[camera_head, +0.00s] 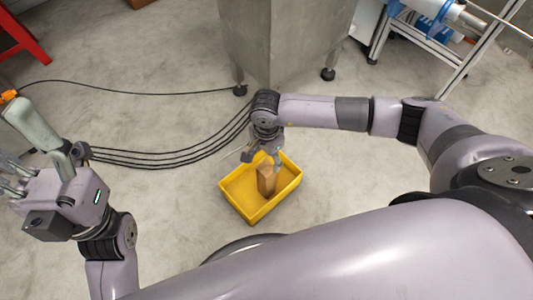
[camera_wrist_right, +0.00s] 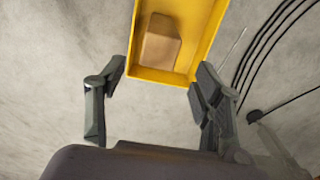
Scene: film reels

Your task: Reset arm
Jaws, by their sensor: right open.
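My right gripper (camera_head: 262,155) is above the back edge of a yellow bin (camera_head: 240,206) on the floor. In the right wrist view its fingers (camera_wrist_right: 155,108) are spread wide, with nothing between them. A brown box (camera_head: 266,180) is inside the bin, apart from the fingers. The wrist view also shows the box (camera_wrist_right: 160,42) and the bin (camera_wrist_right: 205,42) beyond the fingertips. My left gripper (camera_head: 14,180) is at the left edge of the head view, partly cut off; its jaw state is unclear. A grey-green piece with an orange end (camera_head: 35,122) shows beside it; I cannot tell whether it is held.
A large grey metal stand (camera_head: 275,40) is behind the bin. Black cables (camera_head: 165,160) run along the floor left of the bin. A red frame (camera_head: 22,38) stands at upper left, and a metal rack (camera_head: 425,45) at upper right. The floor around the bin is mostly clear.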

